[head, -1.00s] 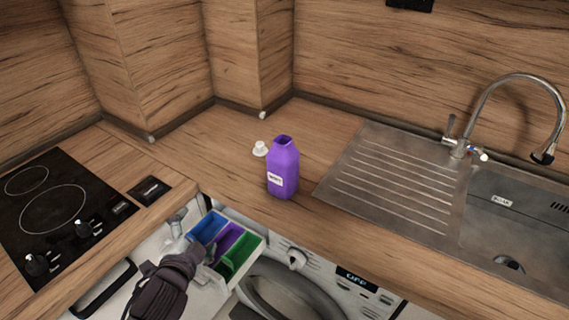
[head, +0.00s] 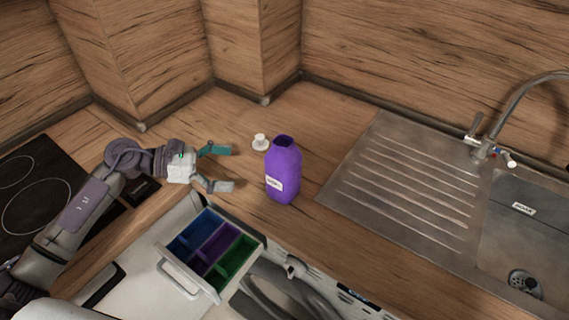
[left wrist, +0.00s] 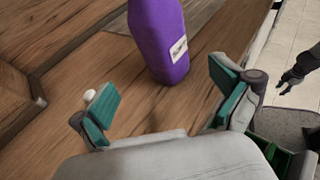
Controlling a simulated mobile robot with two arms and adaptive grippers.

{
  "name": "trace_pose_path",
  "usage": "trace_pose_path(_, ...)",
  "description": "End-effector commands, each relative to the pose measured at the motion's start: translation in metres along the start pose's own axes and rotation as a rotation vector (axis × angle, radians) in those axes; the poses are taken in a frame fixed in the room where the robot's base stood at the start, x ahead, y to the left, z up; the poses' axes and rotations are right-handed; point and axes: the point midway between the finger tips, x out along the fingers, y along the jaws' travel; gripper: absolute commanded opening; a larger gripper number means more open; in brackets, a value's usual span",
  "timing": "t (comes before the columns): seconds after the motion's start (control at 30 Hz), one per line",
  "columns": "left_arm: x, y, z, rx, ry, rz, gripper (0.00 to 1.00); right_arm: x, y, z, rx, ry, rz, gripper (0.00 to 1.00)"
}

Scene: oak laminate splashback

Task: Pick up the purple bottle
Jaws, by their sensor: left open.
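The purple bottle (head: 283,172) stands upright and open-topped on the wooden counter, with a white label on its front. My left gripper (head: 226,168) is open and empty just left of the bottle, its fingers pointing toward it. In the left wrist view the bottle (left wrist: 160,38) stands ahead, beyond the fingertips and between their lines, apart from both. Its top is cut off there. A dark gripper (left wrist: 299,72), apparently my right one, shows at the right edge of that view; its jaws are too small to judge.
A small white cap (head: 260,142) lies behind the bottle. An open drawer (head: 262,246) with blue, purple and green compartments sits below my left gripper. The sink's drainboard (head: 400,185) is right of the bottle; the hob (head: 40,185) is far left.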

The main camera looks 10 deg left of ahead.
Motion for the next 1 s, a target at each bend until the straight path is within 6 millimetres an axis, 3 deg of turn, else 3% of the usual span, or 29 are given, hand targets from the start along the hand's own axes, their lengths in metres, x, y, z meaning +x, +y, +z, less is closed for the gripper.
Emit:
trace_pose_path(0.3,0.061,-0.001,0.004,-0.003,-0.006,-0.003,1.00,-0.025,-0.002,0.009,0.000,-0.017,-0.002,0.40)
trace_pose_path(0.53,0.080,-0.002,0.003,-0.002,-0.005,-0.003,1.00,-0.030,-0.001,0.006,0.000,-0.014,-0.001,0.40)
trace_pose_path(0.77,0.111,-0.004,0.002,-0.006,-0.007,-0.004,1.00,-0.053,0.001,0.001,0.001,-0.009,0.000,0.40)
trace_pose_path(1.0,0.130,-0.003,-0.003,-0.003,-0.004,-0.001,1.00,-0.056,0.002,0.000,0.000,-0.008,0.002,0.40)
